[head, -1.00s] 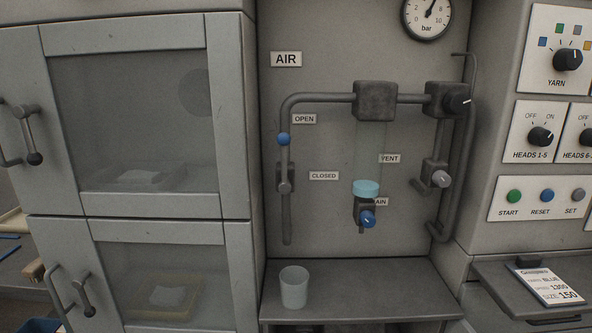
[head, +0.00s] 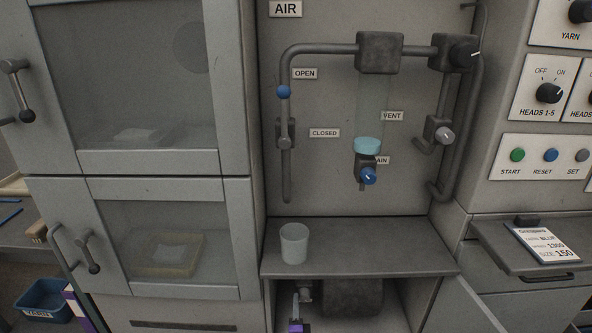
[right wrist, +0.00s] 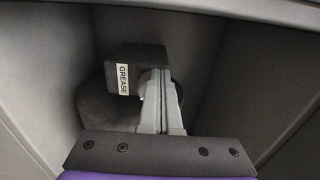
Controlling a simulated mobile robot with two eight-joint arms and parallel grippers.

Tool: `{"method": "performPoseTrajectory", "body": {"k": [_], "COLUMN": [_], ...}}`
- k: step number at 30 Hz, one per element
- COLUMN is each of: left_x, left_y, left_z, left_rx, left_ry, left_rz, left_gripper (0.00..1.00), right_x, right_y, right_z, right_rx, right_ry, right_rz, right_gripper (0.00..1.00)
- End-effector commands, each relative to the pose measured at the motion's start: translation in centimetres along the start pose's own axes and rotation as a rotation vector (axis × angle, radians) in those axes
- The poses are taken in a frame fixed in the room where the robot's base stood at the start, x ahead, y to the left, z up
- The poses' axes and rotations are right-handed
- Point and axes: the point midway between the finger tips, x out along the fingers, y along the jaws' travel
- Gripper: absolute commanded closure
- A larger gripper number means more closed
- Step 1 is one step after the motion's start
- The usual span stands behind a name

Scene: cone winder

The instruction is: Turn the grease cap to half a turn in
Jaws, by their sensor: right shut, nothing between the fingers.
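The dark grease unit (head: 352,298) sits inside the open compartment under the shelf. In the right wrist view it shows as a dark block (right wrist: 150,55) with a white GREASE label (right wrist: 123,80). A small pale round part, which looks like the grease cap (right wrist: 144,82), is mostly hidden behind my fingers, so its turn cannot be read. My right gripper (head: 296,298) is in the compartment's left part, and it fills the lower middle of the right wrist view (right wrist: 160,78). It is shut and empty, its tips in front of the cap; contact cannot be told. My left gripper is not in view.
The compartment walls (right wrist: 52,75) close in on both sides. The open door (head: 465,312) stands at the lower right. A translucent cup (head: 294,244) stands on the shelf (head: 385,261) above. Air pipes and valves are on the panel behind.

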Motion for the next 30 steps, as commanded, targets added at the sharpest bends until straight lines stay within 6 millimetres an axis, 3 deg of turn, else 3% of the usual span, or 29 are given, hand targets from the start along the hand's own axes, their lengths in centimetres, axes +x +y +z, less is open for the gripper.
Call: {"method": "performPoseTrajectory", "body": {"k": [18,30], "left_x": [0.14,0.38], "left_y": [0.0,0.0], "left_z": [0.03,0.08], "left_rx": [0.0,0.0], "left_ry": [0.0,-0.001], "left_rz": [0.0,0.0], "left_gripper": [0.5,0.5], "right_x": [0.08,-0.56], "right_y": [-0.3,-0.59], "right_z": [-0.6,0.31], "right_rx": [0.0,0.001], "right_ry": [0.009,0.006], "right_rz": [-0.002,-0.001], "right_gripper": [1.0,1.0]}}
